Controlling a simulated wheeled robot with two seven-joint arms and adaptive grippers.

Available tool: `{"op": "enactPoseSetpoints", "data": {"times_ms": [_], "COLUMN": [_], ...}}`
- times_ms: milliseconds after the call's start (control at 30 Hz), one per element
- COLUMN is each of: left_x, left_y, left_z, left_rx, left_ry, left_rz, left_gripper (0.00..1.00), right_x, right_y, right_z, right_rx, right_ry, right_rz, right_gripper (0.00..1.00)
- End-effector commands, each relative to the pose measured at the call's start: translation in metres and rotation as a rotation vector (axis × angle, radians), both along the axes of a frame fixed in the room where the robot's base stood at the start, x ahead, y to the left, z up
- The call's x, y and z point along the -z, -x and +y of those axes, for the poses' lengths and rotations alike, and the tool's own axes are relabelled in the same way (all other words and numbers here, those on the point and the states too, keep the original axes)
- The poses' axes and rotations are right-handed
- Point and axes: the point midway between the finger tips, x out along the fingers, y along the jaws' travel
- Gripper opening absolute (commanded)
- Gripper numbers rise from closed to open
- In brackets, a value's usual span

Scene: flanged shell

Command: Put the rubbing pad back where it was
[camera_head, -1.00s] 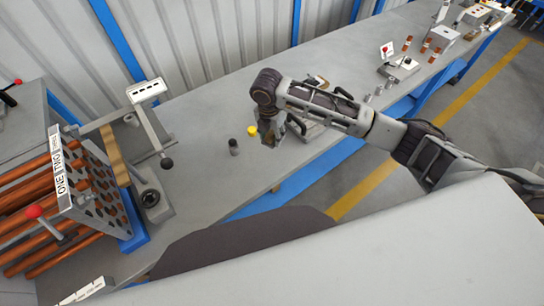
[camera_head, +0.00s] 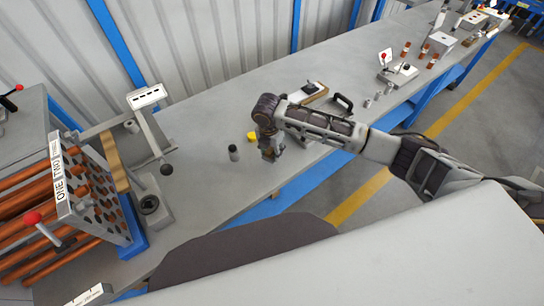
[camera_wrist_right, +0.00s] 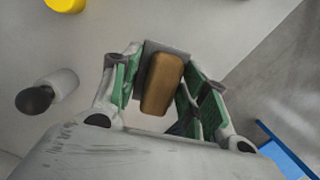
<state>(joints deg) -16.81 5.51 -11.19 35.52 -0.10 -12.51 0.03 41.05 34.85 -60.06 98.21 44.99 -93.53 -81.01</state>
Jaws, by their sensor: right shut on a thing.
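The rubbing pad, a brown wooden block (camera_wrist_right: 163,84) with a grey layer under it, sits between the fingers of my right gripper (camera_wrist_right: 160,88) in the right wrist view. The right gripper is shut on it. In the head view my right gripper (camera_head: 270,152) points down at the bench near its front edge, just right of a yellow cap (camera_head: 252,136). The pad is mostly hidden by the gripper there. I cannot tell whether the pad touches the bench. My left gripper is not in view.
A dark-topped cylinder (camera_head: 234,153) stands left of the right gripper. A wooden board with a dark clamp (camera_head: 309,91) and a black handle (camera_head: 343,103) lie behind the arm. A rack of copper tubes (camera_head: 60,200) is at left. The bench (camera_head: 205,125) between is clear.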

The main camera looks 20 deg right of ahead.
Motion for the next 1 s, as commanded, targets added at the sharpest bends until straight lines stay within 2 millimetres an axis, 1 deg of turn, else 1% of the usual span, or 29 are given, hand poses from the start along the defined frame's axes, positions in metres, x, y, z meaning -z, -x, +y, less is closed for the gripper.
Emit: {"op": "enactPoseSetpoints", "data": {"times_ms": [100,433,800,1000], "left_x": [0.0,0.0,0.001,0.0], "left_y": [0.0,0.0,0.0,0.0], "left_z": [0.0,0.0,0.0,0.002], "left_rx": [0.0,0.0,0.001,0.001], "left_ry": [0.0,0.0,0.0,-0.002], "left_rz": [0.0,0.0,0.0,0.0], "left_gripper": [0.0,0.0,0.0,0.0], "right_x": [0.004,0.006,0.038,0.041], "right_y": [0.0,0.0,0.0,0.0], "right_z": [0.0,0.0,0.0,0.0], "right_rx": [0.0,0.0,0.0,0.0], "right_ry": [-0.001,0.0,0.0,-0.001], "right_rz": [-0.001,0.0,0.0,-0.001], "right_gripper": [0.22,0.22,0.22,0.22]}}
